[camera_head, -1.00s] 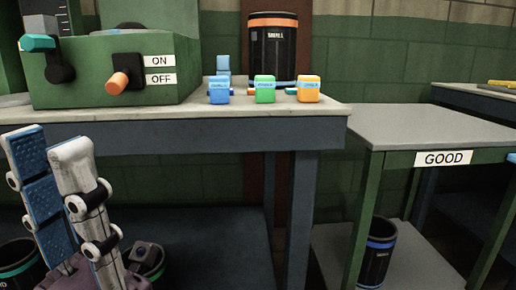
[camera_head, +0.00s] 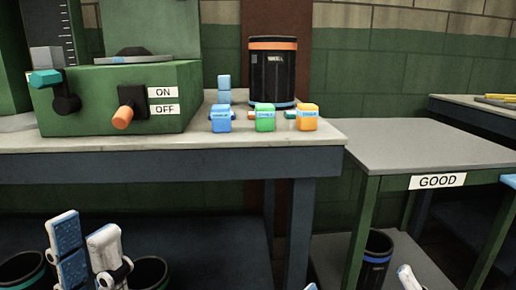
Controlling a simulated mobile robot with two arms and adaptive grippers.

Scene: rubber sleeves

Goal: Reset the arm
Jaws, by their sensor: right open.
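My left gripper (camera_head: 84,228) is at the lower left, in front of the workbench (camera_head: 100,165) and below its top. Its blue-padded finger and white-backed finger stand apart with nothing seen between them. My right gripper (camera_head: 360,284) is at the bottom edge, right of centre. Only its two fingertips show, one blue and one white, spread wide apart. The rest of both arms is out of view.
A green machine (camera_head: 120,95) with ON/OFF labels stands on the workbench. Blue (camera_head: 221,119), green (camera_head: 265,119) and orange (camera_head: 307,119) blocks sit before a black canister (camera_head: 273,72). A grey table (camera_head: 425,150) marked GOOD is clear. Bins (camera_head: 375,258) stand below.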

